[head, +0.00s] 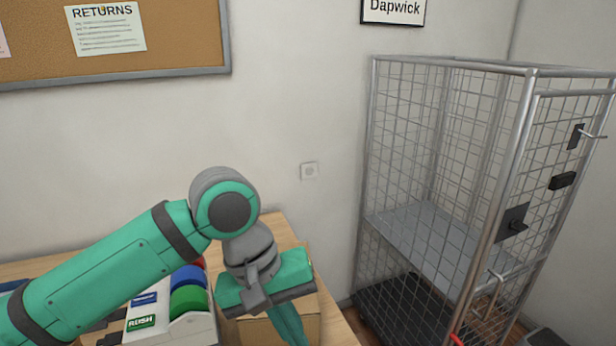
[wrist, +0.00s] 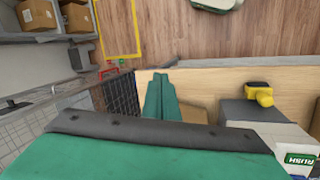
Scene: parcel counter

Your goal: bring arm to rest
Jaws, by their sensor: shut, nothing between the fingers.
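My gripper (head: 287,326) hangs at the end of my teal arm, low in the middle of the head view, pointing down over the counter. Its fingers are together and hold nothing. The wrist view shows the closed fingers (wrist: 160,85) beside the wooden counter's edge. In the head view a cardboard box (head: 255,333) sits on the counter (head: 280,230) behind and below my gripper. I cannot tell the gap between the fingers and the box. My forearm hides much of the counter's left part.
A wire roll cage (head: 440,200) stands right of the counter. Left of my gripper, a white holder (head: 180,333) carries coloured rolls and a RUSH label. In the wrist view, a yellow object (wrist: 259,94) rests on a grey device (wrist: 250,115). Open floor (wrist: 190,35) lies beyond the counter.

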